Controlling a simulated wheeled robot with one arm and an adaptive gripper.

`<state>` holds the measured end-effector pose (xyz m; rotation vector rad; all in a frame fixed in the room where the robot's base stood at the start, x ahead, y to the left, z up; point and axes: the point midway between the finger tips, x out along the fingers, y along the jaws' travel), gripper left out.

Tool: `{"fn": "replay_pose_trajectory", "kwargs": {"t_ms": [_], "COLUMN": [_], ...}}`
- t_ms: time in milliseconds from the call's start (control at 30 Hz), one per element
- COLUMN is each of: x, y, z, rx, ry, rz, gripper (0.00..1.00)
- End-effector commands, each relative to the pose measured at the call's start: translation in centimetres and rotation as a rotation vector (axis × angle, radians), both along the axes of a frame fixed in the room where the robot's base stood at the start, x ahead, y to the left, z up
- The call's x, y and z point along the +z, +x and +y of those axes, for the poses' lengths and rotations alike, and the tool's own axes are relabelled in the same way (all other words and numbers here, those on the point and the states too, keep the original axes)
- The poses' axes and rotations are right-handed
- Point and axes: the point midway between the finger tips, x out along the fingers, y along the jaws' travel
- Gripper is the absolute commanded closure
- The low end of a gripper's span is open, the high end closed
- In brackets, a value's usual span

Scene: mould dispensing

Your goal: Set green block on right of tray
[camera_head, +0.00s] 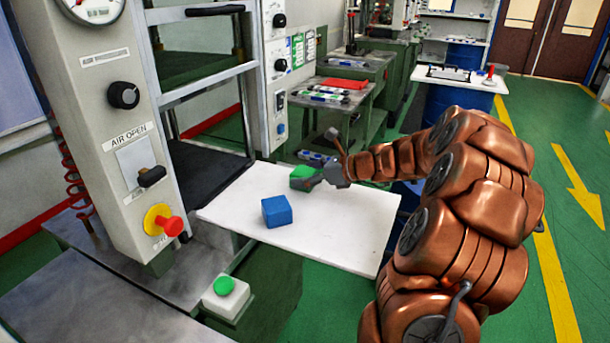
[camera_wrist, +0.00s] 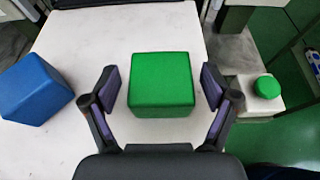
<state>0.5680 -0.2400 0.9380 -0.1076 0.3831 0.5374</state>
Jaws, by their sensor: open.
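The green block (camera_head: 303,177) lies on the white tray (camera_head: 340,232), toward its far edge in the head view. In the wrist view the green block (camera_wrist: 160,84) sits between the two open fingers of my gripper (camera_wrist: 160,88), with a gap on each side. In the head view my gripper (camera_head: 318,178) is at the green block and partly overlaps its right side. The blue block (camera_head: 277,211) lies nearer on the tray; in the wrist view the blue block (camera_wrist: 36,90) is to the left, outside the fingers.
A grey machine panel (camera_head: 110,110) with knobs and a red button (camera_head: 172,226) stands left of the tray. A green push-button (camera_head: 224,286) on a white box is in front. The tray's right part is bare. Workbenches (camera_head: 345,110) stand behind.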

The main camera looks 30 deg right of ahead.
Motion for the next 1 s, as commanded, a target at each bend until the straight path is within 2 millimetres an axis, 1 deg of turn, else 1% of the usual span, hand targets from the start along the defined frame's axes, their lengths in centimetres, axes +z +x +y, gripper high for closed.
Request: {"fn": "replay_pose_trajectory", "kwargs": {"t_ms": [167, 400, 600, 800, 1000], "x": [1.1, 2.8, 3.9, 4.4, 4.4], "y": [-2.1, -5.9, -8.2, -9.2, -9.3], "z": [-1.5, -3.8, -5.0, -5.7, -5.7], "rx": [-0.007, -0.007, -0.004, -0.004, -0.003], "ry": [-0.003, -0.001, 0.002, 0.000, 0.001], "rz": [-0.001, 0.000, -0.001, 0.000, 0.001], "gripper": [0.14, 0.14, 0.14, 0.14, 0.14]}}
